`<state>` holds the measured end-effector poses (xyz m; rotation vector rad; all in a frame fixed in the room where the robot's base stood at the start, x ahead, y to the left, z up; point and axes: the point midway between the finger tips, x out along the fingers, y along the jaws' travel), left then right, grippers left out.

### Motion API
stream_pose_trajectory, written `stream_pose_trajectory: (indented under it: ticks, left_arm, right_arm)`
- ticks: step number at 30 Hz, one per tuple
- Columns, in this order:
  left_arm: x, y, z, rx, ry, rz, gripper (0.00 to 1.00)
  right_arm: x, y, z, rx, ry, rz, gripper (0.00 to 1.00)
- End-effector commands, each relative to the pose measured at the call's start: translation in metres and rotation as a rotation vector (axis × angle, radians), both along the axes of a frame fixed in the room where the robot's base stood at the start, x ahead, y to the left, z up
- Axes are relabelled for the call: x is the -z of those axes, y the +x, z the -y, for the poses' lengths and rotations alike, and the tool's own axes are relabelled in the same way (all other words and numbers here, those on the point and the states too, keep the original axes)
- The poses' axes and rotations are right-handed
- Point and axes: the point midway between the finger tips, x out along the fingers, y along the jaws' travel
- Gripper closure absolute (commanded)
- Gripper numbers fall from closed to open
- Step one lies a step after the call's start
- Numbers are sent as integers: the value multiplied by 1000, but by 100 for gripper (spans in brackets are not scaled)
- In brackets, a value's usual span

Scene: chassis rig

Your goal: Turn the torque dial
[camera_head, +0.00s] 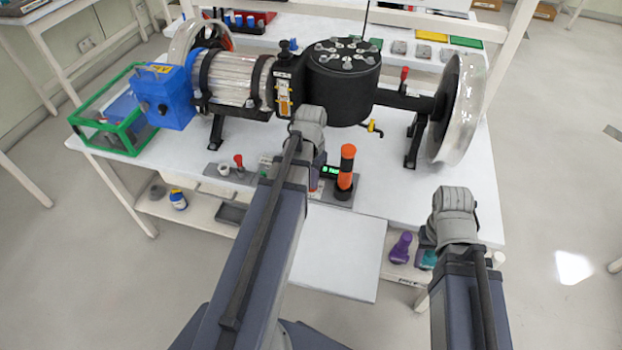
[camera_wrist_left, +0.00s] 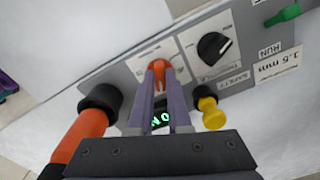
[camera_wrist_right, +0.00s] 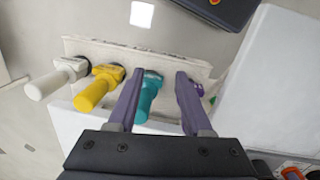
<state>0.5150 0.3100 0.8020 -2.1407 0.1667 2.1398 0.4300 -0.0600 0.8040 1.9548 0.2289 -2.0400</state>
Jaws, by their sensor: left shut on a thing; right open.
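In the left wrist view, an orange dial (camera_wrist_left: 159,68) sits on a pale labelled plate of the grey control panel (camera_wrist_left: 130,68). I take it as the torque dial, but cannot read its label. My left gripper (camera_wrist_left: 160,75) is shut on this dial, its fingertips at either side. In the head view my left arm hides most of that spot. My right gripper (camera_wrist_right: 157,78) is open and empty. In its wrist view a teal-handled tool (camera_wrist_right: 148,98) shows between the fingers; I cannot tell how far away it is.
The panel also has a black knob (camera_wrist_left: 213,48), a yellow knob (camera_wrist_left: 209,112), a green switch (camera_wrist_left: 283,15) and an upright orange-black handle (camera_head: 346,165). The large black drum assembly (camera_head: 343,85) stands behind. White and yellow tools (camera_wrist_right: 95,90) hang near the right gripper.

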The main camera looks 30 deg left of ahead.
Motion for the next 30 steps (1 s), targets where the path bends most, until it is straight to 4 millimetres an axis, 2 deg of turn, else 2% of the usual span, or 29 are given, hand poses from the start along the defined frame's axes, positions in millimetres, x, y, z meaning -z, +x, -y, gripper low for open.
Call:
stream_pose_trajectory:
  ticks: [14,15,22,30]
  left_arm:
    - [0,-1,0,10,-1,-2,100]
    - [0,-1,0,10,-1,-2,80]
    - [0,-1,0,10,-1,-1,55]
    - [0,0,0,10,0,-1,54]
  right_arm:
    - [0,0,0,0,0,0,50]
    - [0,0,0,0,0,0,50]
    - [0,0,0,0,0,0,50]
    - [0,0,0,0,0,0,50]
